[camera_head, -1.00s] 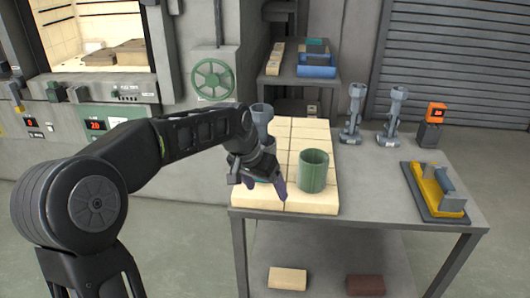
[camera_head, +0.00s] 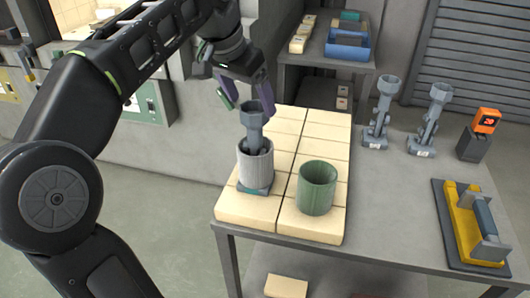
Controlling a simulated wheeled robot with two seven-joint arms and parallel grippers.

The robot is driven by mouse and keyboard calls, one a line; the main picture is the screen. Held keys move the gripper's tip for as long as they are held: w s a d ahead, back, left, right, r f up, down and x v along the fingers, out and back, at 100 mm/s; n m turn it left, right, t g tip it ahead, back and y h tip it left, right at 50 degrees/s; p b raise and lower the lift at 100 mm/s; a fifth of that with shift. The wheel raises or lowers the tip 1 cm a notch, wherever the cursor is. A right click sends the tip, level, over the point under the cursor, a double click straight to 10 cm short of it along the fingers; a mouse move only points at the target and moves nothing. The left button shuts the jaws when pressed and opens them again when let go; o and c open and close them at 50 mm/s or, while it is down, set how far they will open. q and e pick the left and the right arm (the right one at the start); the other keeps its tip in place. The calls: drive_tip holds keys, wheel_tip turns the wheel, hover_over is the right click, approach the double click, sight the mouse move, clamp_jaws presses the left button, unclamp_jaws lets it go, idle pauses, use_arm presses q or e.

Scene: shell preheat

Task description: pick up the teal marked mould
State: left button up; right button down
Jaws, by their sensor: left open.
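A grey mould with a flared cup top (camera_head: 253,112) stands upright on the pale brick slab. Its lower part is inside a grey ribbed cylinder (camera_head: 255,163), and a teal-marked base (camera_head: 255,188) shows below that cylinder. My left gripper (camera_head: 247,97) is open and empty, pointing down at the mould's cup top. Its fingers appear either side of the cup; I cannot tell whether they touch it. My right gripper is not in view.
A green cylinder (camera_head: 317,190) stands close to the right on the brick slab (camera_head: 324,128). The table (camera_head: 390,205) also holds a timer with an orange top (camera_head: 487,121) and a yellow tool on a dark tray (camera_head: 443,215). A shelf with a blue bin (camera_head: 348,44) stands behind.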

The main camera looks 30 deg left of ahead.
sight(257, 120)
use_arm(q)
drive_tip(key=shift+s+r, duration=0.1)
drive_tip(key=shift+s, duration=0.1)
drive_tip(key=shift+b+x, duration=0.95)
drive_tip(key=shift+x, duration=0.5)
drive_tip(key=shift+r, duration=0.1)
drive_tip(key=x, duration=0.5)
drive_tip(key=shift+c, duration=0.3)
clamp_jaws()
